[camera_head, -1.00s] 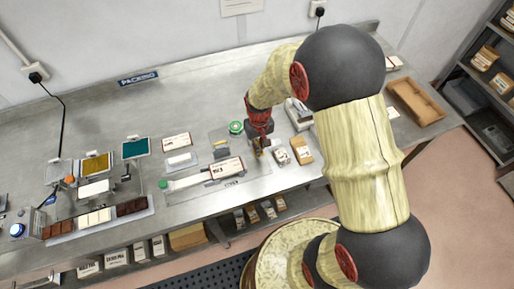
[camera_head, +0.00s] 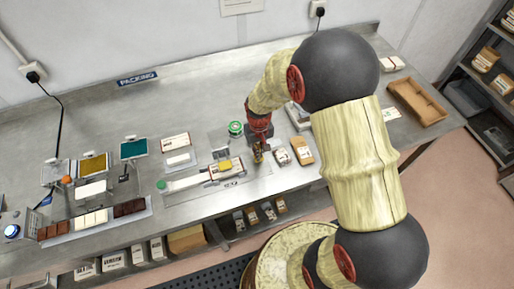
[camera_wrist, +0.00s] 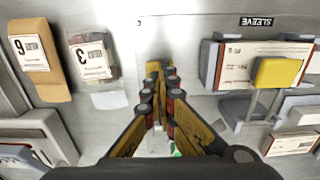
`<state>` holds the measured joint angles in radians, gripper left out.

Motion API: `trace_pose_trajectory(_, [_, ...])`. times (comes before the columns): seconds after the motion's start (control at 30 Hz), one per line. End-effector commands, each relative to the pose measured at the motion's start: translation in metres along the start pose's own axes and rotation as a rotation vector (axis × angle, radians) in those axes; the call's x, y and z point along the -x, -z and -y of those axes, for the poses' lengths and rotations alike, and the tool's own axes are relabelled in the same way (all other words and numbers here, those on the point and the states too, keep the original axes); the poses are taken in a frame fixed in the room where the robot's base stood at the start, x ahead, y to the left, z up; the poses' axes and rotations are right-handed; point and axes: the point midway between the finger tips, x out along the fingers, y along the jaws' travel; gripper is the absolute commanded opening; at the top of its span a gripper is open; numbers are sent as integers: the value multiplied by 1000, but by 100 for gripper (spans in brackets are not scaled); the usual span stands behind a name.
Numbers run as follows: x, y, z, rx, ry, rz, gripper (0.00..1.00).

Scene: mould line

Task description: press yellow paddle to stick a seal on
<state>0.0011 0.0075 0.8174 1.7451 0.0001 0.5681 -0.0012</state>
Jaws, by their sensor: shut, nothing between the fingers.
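The yellow paddle (camera_head: 224,165) lies over the labelled box (camera_head: 214,174) in the grey holder on the bench. In the wrist view the paddle (camera_wrist: 278,72) shows at the right, on a grey arm, covering part of the label side of the box (camera_wrist: 240,62). My gripper (camera_head: 258,157) is just right of the paddle and apart from it. In the wrist view my gripper (camera_wrist: 160,70) is shut and empty, fingertips together over bare bench. Whether a seal is on the box under the paddle is hidden.
A green round item (camera_head: 235,128) sits behind. Chocolate trays (camera_head: 97,218) are at the left, a cardboard tray (camera_head: 417,101) at the far right.

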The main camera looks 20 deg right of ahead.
Motion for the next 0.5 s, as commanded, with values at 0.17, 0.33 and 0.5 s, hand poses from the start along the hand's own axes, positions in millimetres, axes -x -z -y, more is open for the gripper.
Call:
trace_pose_trajectory(0.17, [5, -2, 0, 0, 0, 5, 0])
trace_pose_trajectory(0.33, [15, -2, 0, 0, 0, 5, 0])
trace_pose_trajectory(0.5, [24, -2, 0, 0, 0, 5, 0])
